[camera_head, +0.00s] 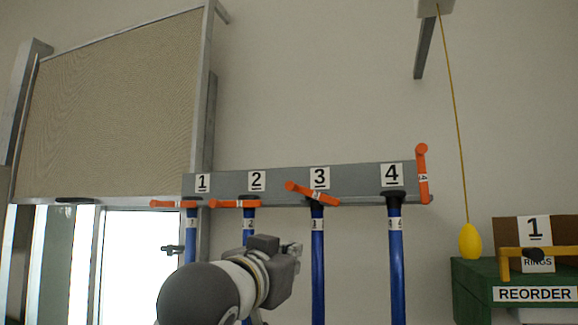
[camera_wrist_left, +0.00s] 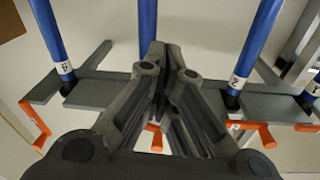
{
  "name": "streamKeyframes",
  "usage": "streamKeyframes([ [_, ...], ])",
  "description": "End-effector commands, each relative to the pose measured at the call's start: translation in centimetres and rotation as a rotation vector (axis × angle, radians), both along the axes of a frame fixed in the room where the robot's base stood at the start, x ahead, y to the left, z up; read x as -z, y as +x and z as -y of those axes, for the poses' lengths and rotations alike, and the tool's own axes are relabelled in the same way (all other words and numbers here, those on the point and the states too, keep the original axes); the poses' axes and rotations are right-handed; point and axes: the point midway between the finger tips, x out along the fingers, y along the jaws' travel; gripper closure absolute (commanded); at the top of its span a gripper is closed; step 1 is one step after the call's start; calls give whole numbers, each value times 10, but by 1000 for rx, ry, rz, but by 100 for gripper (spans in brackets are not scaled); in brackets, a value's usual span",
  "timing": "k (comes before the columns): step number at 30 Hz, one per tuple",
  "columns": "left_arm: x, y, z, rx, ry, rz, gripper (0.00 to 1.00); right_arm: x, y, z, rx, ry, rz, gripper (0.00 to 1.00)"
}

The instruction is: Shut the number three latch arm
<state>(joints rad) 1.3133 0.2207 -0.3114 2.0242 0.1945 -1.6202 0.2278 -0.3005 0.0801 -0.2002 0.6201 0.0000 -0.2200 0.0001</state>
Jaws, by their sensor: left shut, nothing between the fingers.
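The number three latch arm (camera_head: 312,194) is an orange bar under the 3 label on the grey rail. It is tilted, its left end higher than its right end, and it crosses in front of the top of the blue rod. My left gripper (camera_head: 297,249) is shut and empty, below this arm and just left of the number three rod (camera_head: 318,265). In the left wrist view, my gripper (camera_wrist_left: 166,50) covers the middle. Part of an orange arm (camera_wrist_left: 155,139) shows behind its fingers, mostly hidden. My right gripper is not in view.
Latch arms one (camera_head: 172,204) and two (camera_head: 233,204) lie level; latch arm four (camera_head: 422,175) stands upright at the rail's (camera_head: 285,180) right end. Blue rods hang below. A yellow pull weight (camera_head: 470,241) hangs over a green box (camera_head: 476,295) at right.

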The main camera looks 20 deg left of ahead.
Motion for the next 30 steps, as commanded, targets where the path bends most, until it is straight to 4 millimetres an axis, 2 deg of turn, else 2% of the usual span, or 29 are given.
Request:
streamKeyframes([
  [1, -33, -16, 0, -2, 1, 55, 100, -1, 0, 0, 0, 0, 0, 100],
  [3, -69, -37, 1, -3, 2, 114, 100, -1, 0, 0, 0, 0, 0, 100],
  [6, -110, -66, 2, -4, 0, 189, 100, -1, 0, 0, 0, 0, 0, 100],
  [9, -137, -88, 2, -7, 0, 238, 100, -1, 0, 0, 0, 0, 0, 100],
  [13, -154, -103, 3, -7, -1, 270, 100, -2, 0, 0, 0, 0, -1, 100],
  [16, -159, -102, 3, -8, -1, 275, 100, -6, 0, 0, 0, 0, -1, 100],
  [20, -166, -88, 4, -10, -1, 273, 100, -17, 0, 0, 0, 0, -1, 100],
  [30, -188, -29, 10, -9, -1, 272, 100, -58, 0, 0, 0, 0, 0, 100],
])
